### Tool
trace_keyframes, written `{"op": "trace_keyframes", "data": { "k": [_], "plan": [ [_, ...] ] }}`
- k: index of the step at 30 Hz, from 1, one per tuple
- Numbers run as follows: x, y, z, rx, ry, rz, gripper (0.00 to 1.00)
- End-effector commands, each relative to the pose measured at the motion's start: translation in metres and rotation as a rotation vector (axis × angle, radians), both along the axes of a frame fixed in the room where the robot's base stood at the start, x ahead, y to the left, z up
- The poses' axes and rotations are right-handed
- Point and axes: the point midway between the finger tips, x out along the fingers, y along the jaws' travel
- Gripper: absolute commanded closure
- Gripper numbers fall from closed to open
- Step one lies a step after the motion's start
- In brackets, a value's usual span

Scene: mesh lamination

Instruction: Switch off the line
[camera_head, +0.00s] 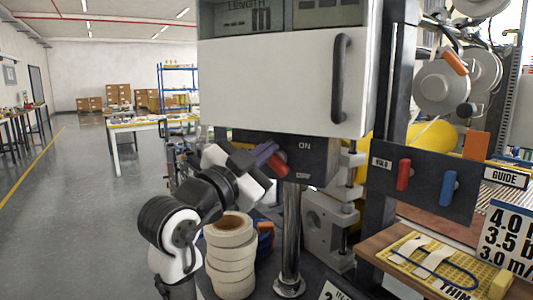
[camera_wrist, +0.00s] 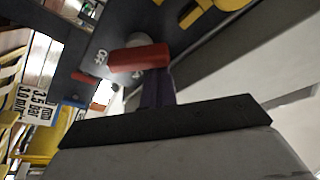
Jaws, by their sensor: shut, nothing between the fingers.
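A dark switch box (camera_head: 318,160) hangs under the white cabinet on a metal post. A red switch handle (camera_head: 277,166) on its face slants down to the right. An ON label (camera_head: 304,146) is at its upper right, and a smaller label, probably OFF, is at its lower right. My gripper (camera_head: 265,152) is shut and empty, its purple fingers right at the handle's upper left. In the wrist view the red handle (camera_wrist: 138,57) lies just beyond the purple fingertips (camera_wrist: 160,78). I cannot tell whether they touch.
The white cabinet (camera_head: 280,85) with a black door handle is above my gripper. A panel (camera_head: 425,180) with a red and a blue lever stands to the right. A stack of tape rolls (camera_head: 231,262) is below my arm. The floor at left is clear.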

Motion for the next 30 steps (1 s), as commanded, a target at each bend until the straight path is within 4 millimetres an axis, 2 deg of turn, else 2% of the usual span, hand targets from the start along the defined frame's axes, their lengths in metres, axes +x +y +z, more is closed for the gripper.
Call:
{"op": "trace_keyframes", "data": {
  "k": [19,30],
  "plan": [
    [0.006,0.01,-0.007,-0.475,0.236,0.0,1.0],
    [0.006,0.012,-0.009,-0.476,0.237,0.0,1.0]
  ]
}}
